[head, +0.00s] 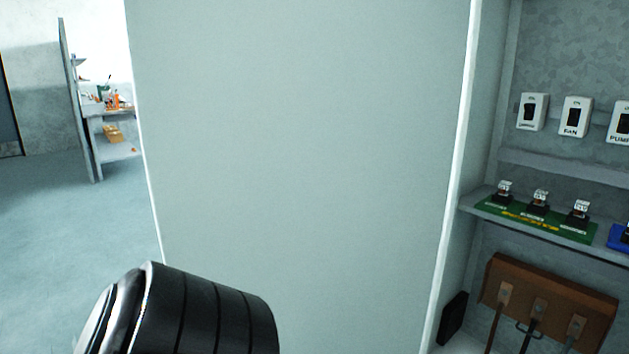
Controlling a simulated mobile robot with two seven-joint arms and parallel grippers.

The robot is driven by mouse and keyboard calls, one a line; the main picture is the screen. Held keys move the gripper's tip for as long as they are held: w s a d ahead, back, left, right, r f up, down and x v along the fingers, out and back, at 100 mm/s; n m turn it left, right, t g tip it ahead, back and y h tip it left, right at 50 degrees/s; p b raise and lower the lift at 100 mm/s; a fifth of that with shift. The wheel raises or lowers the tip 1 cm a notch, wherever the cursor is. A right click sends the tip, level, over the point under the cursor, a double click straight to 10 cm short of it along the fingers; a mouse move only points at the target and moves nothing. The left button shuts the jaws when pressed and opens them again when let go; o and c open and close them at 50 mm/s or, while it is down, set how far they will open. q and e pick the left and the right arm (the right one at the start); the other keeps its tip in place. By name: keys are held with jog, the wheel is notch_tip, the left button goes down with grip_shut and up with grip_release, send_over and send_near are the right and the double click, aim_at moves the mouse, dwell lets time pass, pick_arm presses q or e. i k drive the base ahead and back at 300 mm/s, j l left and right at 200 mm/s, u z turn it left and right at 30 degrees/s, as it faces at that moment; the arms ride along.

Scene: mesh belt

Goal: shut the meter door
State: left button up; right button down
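The meter door (305,140) is a large flat grey-green panel that fills the middle of the head view. It stands open to the left of the cabinet (470,140), with its right side along the cabinet's pale front edge. A thick black ribbed part of my own arm shows at the bottom left, in front of the door's lower left corner. I cannot tell whether it touches the door. Neither gripper shows in the view. The door's lower edge is out of the frame.
Inside the cabinet are white switches (575,117), a shelf with a green board (535,220) of small knobs, and a brown block (548,300) with levers below. A shelf unit (110,130) with small items stands far left. The floor (60,240) left of the door is clear.

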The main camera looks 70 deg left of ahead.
aim_at(297, 155)
jog(key=k+j, duration=0.15)
jog(key=k, duration=0.25)
jog(key=k+j, duration=0.15)
jog(key=k, duration=0.3)
jog(key=k+j, duration=0.5)
jog(key=j, duration=0.2)
jog(key=k+j, duration=0.1)
jog(key=j, duration=0.35)
jog(key=j+u, duration=0.1)
jog(key=j, duration=0.35)
jog(key=i+j, duration=0.1)
jog(key=j, duration=0.8)
